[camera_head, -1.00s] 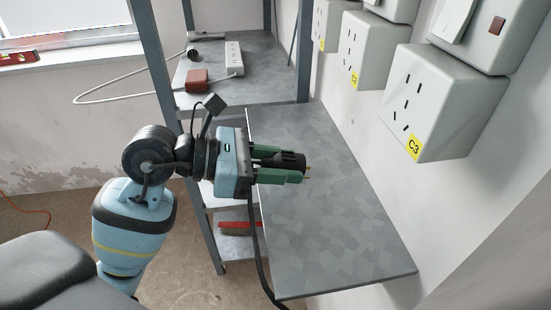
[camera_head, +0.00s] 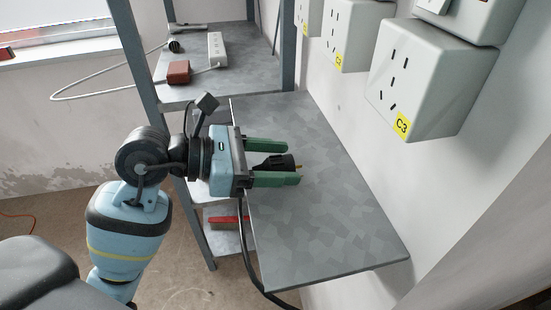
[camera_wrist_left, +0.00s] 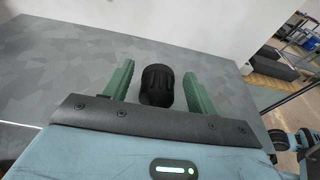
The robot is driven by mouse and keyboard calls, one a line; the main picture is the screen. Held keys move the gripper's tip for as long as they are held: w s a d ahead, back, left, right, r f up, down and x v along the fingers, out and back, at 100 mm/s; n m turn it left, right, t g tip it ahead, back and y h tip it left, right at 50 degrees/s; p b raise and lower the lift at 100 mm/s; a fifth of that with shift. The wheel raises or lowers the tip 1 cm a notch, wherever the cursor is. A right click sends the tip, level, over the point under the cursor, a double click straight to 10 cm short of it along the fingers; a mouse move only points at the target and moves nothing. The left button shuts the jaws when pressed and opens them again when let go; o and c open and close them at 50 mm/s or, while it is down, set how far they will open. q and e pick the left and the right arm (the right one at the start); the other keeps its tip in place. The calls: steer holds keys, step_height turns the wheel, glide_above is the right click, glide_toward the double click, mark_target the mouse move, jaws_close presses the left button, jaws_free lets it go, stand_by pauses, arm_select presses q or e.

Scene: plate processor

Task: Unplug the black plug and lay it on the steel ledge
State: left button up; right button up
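The black plug (camera_head: 277,163) lies on the steel ledge (camera_head: 330,225), between the green fingers of my left gripper (camera_head: 275,162). The fingers are apart, with a gap on both sides of the plug. In the left wrist view the plug (camera_wrist_left: 157,86) shows between the two open fingers (camera_wrist_left: 157,90), touching neither as far as I can see. The plug's pins point right, toward the wall. Its black cable hangs down over the ledge's left edge. My right gripper is not in view.
White wall sockets, one labelled C3 (camera_head: 425,82), stand on the right wall above the ledge; the visible sockets are empty. Behind is a shelf rack (camera_head: 262,62) with a white power strip (camera_head: 216,48) and a reddish-brown box (camera_head: 178,72). The ledge's front and right are clear.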

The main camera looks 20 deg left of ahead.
arm_select(q)
steer(key=shift+a, duration=0.1)
steer(key=shift+s+a, duration=0.2)
steer(key=shift+a, duration=0.1)
steer(key=v, duration=0.6)
steer(key=shift+b, duration=0.4)
steer(key=shift+s+a+r, duration=0.25)
steer(key=shift+s+a, duration=0.05)
